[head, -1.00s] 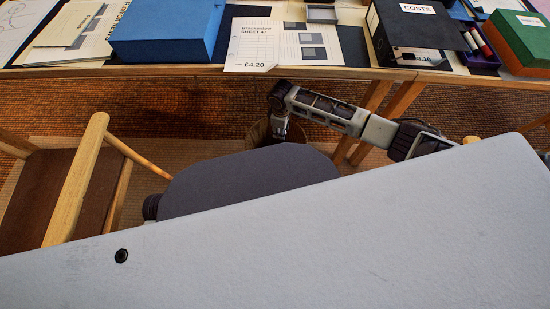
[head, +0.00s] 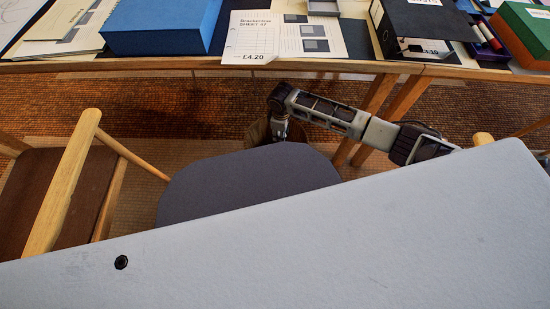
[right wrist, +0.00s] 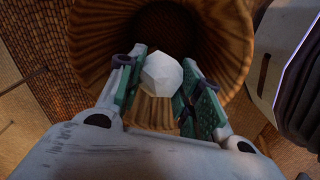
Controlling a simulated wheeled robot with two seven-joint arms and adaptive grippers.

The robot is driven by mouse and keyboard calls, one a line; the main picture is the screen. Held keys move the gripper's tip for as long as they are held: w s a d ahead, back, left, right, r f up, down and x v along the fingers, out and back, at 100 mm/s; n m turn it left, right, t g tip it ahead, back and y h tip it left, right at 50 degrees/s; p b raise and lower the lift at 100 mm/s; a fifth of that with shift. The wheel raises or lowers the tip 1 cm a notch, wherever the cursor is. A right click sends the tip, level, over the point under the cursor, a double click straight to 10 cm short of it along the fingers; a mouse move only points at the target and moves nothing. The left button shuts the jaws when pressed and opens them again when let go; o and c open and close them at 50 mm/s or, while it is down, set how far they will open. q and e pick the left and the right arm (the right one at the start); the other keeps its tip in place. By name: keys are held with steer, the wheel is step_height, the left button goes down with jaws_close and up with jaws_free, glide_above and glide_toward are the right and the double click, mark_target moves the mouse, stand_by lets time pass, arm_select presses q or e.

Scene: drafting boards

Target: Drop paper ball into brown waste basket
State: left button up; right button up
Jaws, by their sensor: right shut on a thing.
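In the right wrist view, a white faceted paper ball (right wrist: 161,73) is held between the green-padded fingers of my right gripper (right wrist: 160,85). The brown waste basket (right wrist: 88,45) has a ribbed wall and a dark, open mouth, which lies behind the ball in this view. In the head view, the brown basket (head: 257,132) shows only in part below the table edge. My right gripper (head: 279,130) points down at it there, and its fingertips and the ball are hidden. My left gripper does not show.
A table (head: 200,65) along the top holds a blue box (head: 160,28), a printed sheet (head: 248,40), a black binder (head: 420,25) and a green box (head: 522,30). A wooden chair (head: 65,190) stands at the left. My own body covers the lower part.

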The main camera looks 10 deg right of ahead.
stand_by(0.3)
steer(key=o, duration=0.7)
steer(key=shift+r, duration=0.15)
